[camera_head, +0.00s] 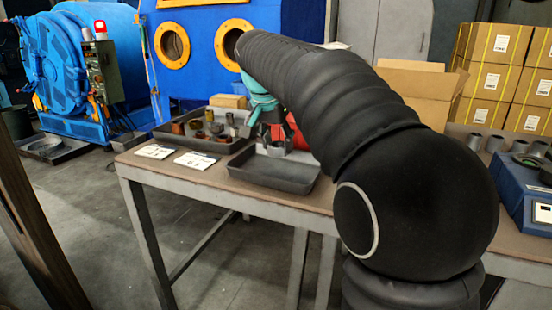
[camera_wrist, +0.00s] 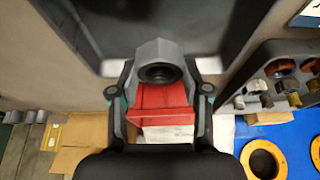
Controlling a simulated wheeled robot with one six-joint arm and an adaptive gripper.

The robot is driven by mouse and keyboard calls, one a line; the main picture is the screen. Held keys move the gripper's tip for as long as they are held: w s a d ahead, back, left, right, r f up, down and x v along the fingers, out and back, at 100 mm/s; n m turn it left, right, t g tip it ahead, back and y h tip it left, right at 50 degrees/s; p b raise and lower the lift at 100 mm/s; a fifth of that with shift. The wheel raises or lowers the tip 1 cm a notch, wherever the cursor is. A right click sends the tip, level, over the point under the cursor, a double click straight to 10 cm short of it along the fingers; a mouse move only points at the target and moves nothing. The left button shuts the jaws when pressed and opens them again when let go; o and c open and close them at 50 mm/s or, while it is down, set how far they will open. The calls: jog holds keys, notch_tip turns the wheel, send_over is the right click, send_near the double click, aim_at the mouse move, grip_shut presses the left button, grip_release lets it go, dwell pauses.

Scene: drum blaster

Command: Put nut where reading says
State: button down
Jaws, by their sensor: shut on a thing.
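A grey nut (camera_wrist: 141,62) with a dark round hole is held between the fingers of my gripper (camera_wrist: 159,92) in the wrist view. In the head view my gripper (camera_head: 268,128) is over the back of the middle dark tray (camera_head: 268,184), and the nut (camera_head: 275,150) shows below it. I cannot tell whether the nut touches the tray. A blue device (camera_head: 519,190) with a small white display (camera_head: 543,214) stands at the right edge. Its reading is too small to make out. Two white cards (camera_head: 155,151) lie at the table's front left; their print is unreadable.
A left dark tray (camera_head: 178,140) holds several brown and grey parts. A red box (camera_wrist: 162,110) is behind my gripper. Several grey cylinders (camera_head: 494,144) stand near the blue device. Cardboard boxes (camera_head: 493,75) are stacked behind. My arm hides much of the table.

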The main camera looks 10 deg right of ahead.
aim_at(279, 170)
jog(key=shift+f+b, duration=0.35)
jog(key=shift+f, duration=1.65)
jog(key=shift+f, duration=0.4)
jog(key=c, duration=0.5)
grip_release()
jog(key=shift+r, duration=0.1)
